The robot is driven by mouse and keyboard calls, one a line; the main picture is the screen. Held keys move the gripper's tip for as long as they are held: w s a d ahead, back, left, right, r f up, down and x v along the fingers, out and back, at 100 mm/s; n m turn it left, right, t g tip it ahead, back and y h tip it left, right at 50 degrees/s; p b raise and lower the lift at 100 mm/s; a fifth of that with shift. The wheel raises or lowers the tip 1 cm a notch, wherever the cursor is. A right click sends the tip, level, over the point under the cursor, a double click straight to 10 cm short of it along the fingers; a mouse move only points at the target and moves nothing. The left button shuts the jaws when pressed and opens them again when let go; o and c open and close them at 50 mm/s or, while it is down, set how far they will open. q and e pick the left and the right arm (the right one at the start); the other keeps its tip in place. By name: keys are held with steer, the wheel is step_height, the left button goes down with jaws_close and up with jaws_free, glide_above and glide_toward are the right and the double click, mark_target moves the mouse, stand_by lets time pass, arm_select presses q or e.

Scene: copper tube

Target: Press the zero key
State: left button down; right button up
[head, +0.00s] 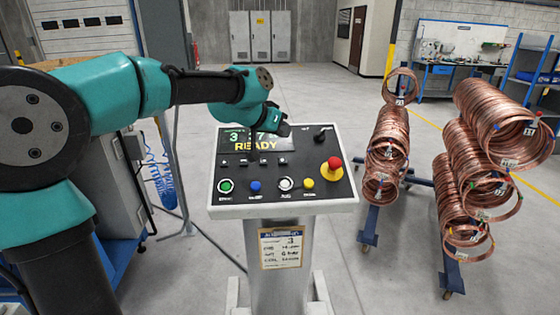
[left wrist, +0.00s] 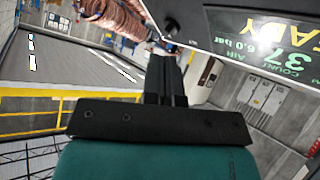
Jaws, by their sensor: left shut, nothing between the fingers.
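The control panel (head: 335,190) stands on a grey pedestal in the middle of the head view. Its display (head: 256,145) reads READY in yellow, with green figures partly hidden by my left gripper; in the left wrist view the display (left wrist: 270,45) shows COUNT 37 and AIR 6.0 bar. A row of small dark keys (head: 263,162) lies below the display. Their labels are too small to read, so I cannot tell which is zero. My left gripper (head: 281,128) is shut and empty over the display's right end. Its fingers (left wrist: 163,65) show in the left wrist view. My right gripper is not in view.
Green (head: 226,186), blue (head: 255,187), white (head: 285,184) and yellow (head: 307,184) buttons line the panel front. A red emergency stop (head: 333,164) and a black knob (head: 320,135) sit right. Copper coils (head: 470,160) stand on racks beyond. A paper tag (head: 281,247) hangs below.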

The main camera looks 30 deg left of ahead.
mark_target(282, 163)
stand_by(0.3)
arm_select(q)
steer(key=shift+w+a+f, duration=0.35)
steer(key=shift+w+f, duration=0.15)
steer(key=shift+f, duration=0.85)
steer(key=shift+w+a+f, duration=0.3)
steer(key=shift+w+f, duration=0.2)
steer(key=shift+f, duration=0.8)
steer(key=shift+w+a+f, duration=0.35)
steer(key=shift+w+f, duration=0.15)
steer(key=shift+f, duration=0.85)
steer(key=shift+f, duration=0.1)
steer(key=shift+w+a+f, duration=0.1)
steer(key=shift+w+f, duration=0.05)
steer(key=shift+f, duration=0.15)
steer(key=shift+w+a+f, duration=0.1)
steer(key=shift+w+f, duration=0.05)
steer(key=shift+f, duration=0.3)
steer(key=shift+r, duration=0.1)
steer(key=shift+s+d+r, duration=0.15)
steer(key=shift+r, duration=0.25)
steer(key=shift+s+d+r, duration=0.1)
steer(key=shift+s+r, duration=0.05)
steer(key=shift+r, duration=0.2)
